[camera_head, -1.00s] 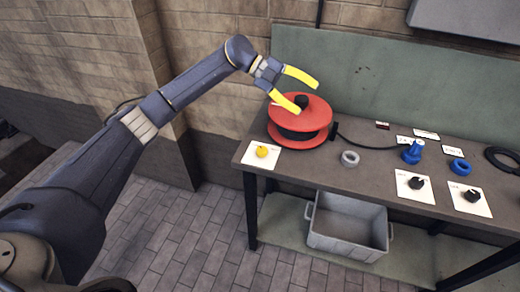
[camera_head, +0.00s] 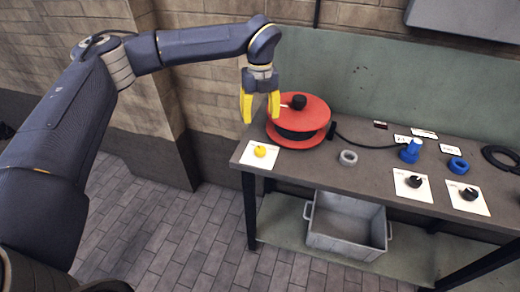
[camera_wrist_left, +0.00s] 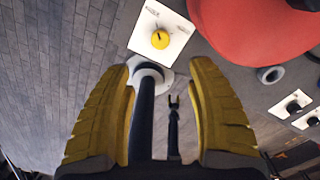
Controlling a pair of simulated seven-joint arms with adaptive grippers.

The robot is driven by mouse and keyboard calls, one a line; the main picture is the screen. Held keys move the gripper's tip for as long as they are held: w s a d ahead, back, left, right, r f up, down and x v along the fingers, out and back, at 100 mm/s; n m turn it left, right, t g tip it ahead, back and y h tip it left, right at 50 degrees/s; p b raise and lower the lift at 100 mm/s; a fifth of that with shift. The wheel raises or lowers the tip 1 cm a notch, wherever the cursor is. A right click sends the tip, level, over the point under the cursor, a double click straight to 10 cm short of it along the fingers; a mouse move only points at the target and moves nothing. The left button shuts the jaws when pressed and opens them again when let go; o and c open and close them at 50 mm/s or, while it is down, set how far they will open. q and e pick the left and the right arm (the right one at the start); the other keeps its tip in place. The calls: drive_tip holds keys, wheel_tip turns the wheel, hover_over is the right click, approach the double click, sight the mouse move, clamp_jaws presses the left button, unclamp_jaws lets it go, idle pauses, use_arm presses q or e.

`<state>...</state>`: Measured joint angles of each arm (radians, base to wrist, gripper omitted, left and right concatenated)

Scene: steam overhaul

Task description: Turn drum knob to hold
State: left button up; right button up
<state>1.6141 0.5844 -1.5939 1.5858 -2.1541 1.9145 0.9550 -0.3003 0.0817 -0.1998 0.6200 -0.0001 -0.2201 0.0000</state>
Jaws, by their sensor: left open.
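A yellow knob (camera_head: 261,151) sits on a white plate (camera_head: 250,160) at the near left corner of the workbench. In the left wrist view the yellow knob (camera_wrist_left: 160,39) shows a dark pointer line; the marks on its plate are too small to read. A red drum (camera_head: 285,130) with a black knob (camera_head: 299,102) on top stands beside the plate. My left gripper (camera_head: 260,107) is open and empty, fingers pointing down, above and apart from the yellow knob. In the left wrist view the plate lies beyond the open fingers (camera_wrist_left: 165,90). My right gripper is out of view.
A grey ring (camera_head: 348,158), a blue fitting (camera_head: 412,150), a blue ring (camera_head: 458,166) and two black knobs on white plates (camera_head: 414,182) (camera_head: 469,193) are to the right. A black cable runs from the drum. A grey crate (camera_head: 345,245) sits on the lower shelf.

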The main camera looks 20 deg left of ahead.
sight(260, 149)
use_arm(q)
wheel_tip(260, 149, down, 16)
drive_tip(key=shift+r, duration=0.2)
idle(0.4)
drive_tip(key=shift+c, duration=0.3)
clamp_jaws()
